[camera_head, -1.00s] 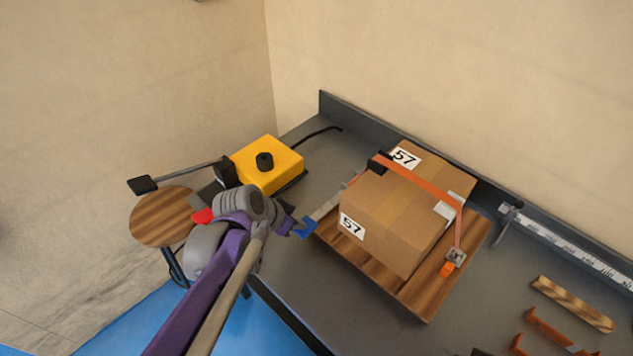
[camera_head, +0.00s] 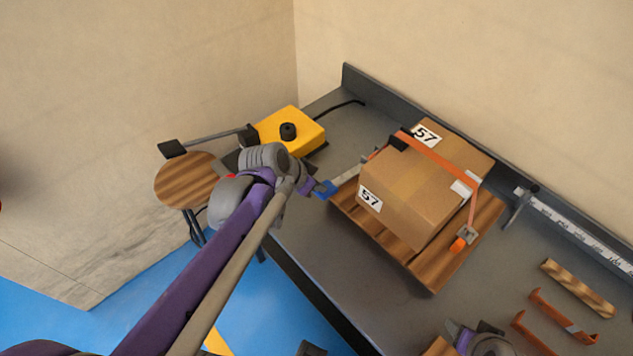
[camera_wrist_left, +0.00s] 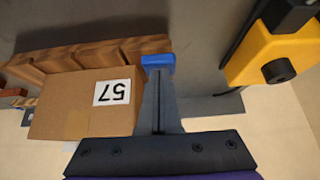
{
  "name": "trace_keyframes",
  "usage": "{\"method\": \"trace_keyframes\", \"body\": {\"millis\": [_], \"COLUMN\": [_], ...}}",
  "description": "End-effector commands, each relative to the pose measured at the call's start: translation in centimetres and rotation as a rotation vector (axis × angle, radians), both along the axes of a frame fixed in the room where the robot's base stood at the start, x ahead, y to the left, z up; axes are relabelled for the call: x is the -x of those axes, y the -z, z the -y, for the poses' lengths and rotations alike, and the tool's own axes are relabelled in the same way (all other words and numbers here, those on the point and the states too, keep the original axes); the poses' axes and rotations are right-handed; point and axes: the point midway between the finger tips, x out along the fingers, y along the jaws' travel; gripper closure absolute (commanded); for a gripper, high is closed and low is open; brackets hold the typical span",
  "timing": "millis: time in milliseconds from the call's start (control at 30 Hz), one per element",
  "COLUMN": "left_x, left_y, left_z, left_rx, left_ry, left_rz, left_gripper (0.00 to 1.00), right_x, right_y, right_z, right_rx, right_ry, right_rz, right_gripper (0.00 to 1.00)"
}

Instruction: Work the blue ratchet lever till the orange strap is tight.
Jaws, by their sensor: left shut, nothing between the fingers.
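The orange strap (camera_head: 440,158) crosses the cardboard box (camera_head: 410,200) and runs down its right side to an orange-marked fitting (camera_head: 460,243). How tight it is cannot be told. The ratchet lever (camera_head: 347,176) is a pale bar left of the box, with a blue end (camera_head: 326,190). My left gripper (camera_head: 314,188) is shut and empty at that blue end. In the left wrist view its closed fingers (camera_wrist_left: 159,78) meet a blue piece (camera_wrist_left: 158,61); contact is unclear. My right gripper (camera_head: 458,332) shows partly at the bottom edge, its jaws unclear.
The box sits on a wooden pallet (camera_head: 430,275) on the grey bench (camera_head: 335,245). A yellow machine (camera_head: 292,130) stands left, beside a round wooden stool (camera_head: 188,180). Orange brackets (camera_head: 562,317), a wooden bar (camera_head: 578,288) and a ruler (camera_head: 580,240) lie right.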

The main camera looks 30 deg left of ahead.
Motion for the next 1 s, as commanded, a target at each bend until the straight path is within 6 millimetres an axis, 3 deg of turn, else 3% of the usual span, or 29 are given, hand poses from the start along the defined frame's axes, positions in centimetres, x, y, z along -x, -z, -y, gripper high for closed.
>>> {"method": "trace_keyframes", "body": {"millis": [33,400,600,1000], "left_x": [0.2,5.3,6.3,6.4], "left_y": [-1.7,-6.5,-7.6,-7.6], "left_z": [-0.2,-2.1,-2.3,-2.4], "left_rx": [0.000,0.001,0.001,0.001], "left_ry": [-0.004,-0.006,-0.003,-0.002], "left_rz": [0.005,0.005,0.006,0.006], "left_gripper": [1.00,1.00,1.00,1.00], "right_x": [-0.3,-0.5,-0.6,-0.6], "right_y": [-1.1,-1.8,-2.0,-2.0], "right_z": [0.0,0.0,0.0,0.0], "right_rx": [0.000,0.000,0.000,0.000], "right_ry": [0.000,0.000,0.000,0.000], "right_rz": [0.006,0.010,0.011,0.011], "right_gripper": [0.38,0.38,0.38,0.38]}}
